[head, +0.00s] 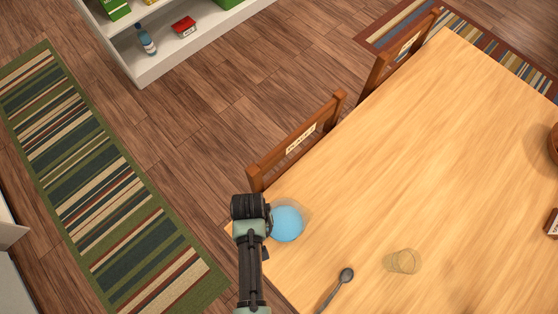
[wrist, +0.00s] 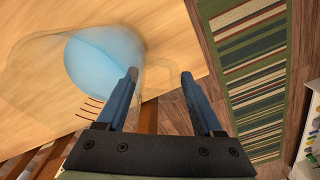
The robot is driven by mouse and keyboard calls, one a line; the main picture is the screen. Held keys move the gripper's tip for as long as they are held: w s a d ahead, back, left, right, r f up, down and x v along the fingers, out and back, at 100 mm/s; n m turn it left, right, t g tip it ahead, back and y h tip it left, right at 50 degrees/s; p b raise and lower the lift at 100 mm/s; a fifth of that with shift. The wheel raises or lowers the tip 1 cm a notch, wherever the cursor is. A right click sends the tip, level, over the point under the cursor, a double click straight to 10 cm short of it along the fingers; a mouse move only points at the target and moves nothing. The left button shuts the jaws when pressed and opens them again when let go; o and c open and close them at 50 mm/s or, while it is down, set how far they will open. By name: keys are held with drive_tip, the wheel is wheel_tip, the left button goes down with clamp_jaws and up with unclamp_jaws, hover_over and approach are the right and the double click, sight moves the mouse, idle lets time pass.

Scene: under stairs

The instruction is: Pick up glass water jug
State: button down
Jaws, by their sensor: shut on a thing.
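The glass water jug (head: 287,223), clear with blue water inside, is at the near left corner of the wooden table. In the wrist view the jug (wrist: 105,68) fills the upper left, its glass see-through around the blue water. My gripper (wrist: 160,75) has its two blue fingers on either side of the jug's clear handle part, with a gap between them, and is shut on it. In the head view my gripper (head: 268,220) is at the jug's left side, its fingers mostly hidden by my wrist. I cannot tell whether the jug touches the table.
On the table (head: 440,150) a spoon (head: 338,289) and a clear glass (head: 401,262) are to the right of the jug. A wooden chair (head: 298,140) stands close behind it at the table edge. A striped rug (head: 95,180) lies on the floor at left.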

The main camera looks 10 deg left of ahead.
drive_tip(key=shift+r, duration=0.1)
drive_tip(key=shift+w+r, duration=0.1)
drive_tip(key=shift+r, duration=4.8)
drive_tip(key=c, duration=0.5)
unclamp_jaws()
drive_tip(key=shift+c, duration=0.2)
clamp_jaws()
